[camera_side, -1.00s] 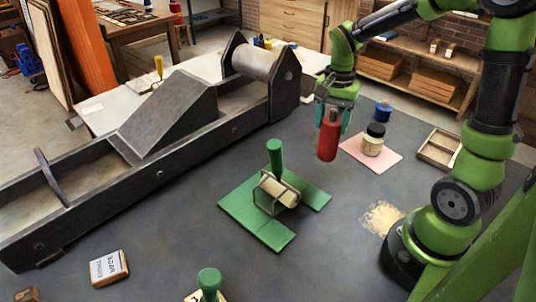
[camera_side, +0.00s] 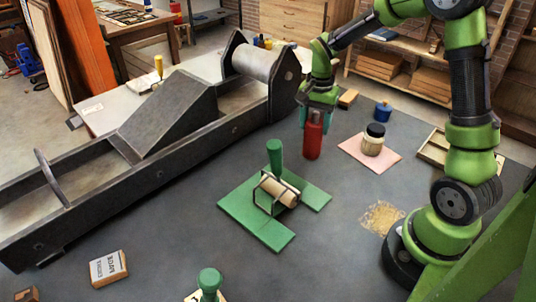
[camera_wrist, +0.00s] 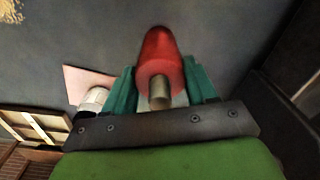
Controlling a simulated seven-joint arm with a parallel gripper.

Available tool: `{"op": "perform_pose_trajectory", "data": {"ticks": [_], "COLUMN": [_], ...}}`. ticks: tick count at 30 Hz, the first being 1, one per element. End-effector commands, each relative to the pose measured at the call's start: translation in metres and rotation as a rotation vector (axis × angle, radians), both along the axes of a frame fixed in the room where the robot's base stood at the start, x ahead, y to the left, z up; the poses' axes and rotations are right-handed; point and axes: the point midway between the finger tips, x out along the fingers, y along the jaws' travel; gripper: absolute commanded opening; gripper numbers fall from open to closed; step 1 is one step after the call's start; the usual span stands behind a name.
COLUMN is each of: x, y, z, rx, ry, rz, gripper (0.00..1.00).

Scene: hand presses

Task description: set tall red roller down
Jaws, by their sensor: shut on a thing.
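The tall red roller (camera_side: 313,142) hangs upright below my gripper (camera_side: 317,120), between the big dark press and the pink mat. My gripper's teal fingers are shut on its upper end. Its lower end is at or very near the grey table top; I cannot tell whether it touches. In the wrist view the red roller (camera_wrist: 160,52) sits between the two teal fingers of my gripper (camera_wrist: 159,84), with its pale metal stub toward the palm.
The green press plate (camera_side: 240,208) with a wooden roller (camera_side: 281,191) and upright green handle stands nearby. A jar (camera_side: 373,140) is on a pink mat (camera_side: 391,161) to the right. The big dark press (camera_side: 170,140) lies left. A blue pot (camera_side: 383,112) stands behind.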

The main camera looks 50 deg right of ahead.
Motion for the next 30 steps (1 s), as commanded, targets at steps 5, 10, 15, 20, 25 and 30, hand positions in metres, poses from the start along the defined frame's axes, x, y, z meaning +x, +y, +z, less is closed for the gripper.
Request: {"op": "perform_pose_trajectory", "data": {"ticks": [5,10,15,20,25,30], "x": [0.000,0.000,0.000,0.000,0.001,0.001], "y": [0.000,0.000,0.000,0.000,0.000,0.000], "z": [-0.003,-0.003,-0.003,0.008,0.040,0.078], "rx": [0.001,0.001,0.000,-0.002,-0.003,-0.002], "ry": [0.001,0.001,0.001,-0.002,-0.005,-0.004], "rz": [0.000,0.000,0.000,0.001,0.001,0.001], "gripper": [0.69,0.82,0.82,0.82,0.82,0.82]}}
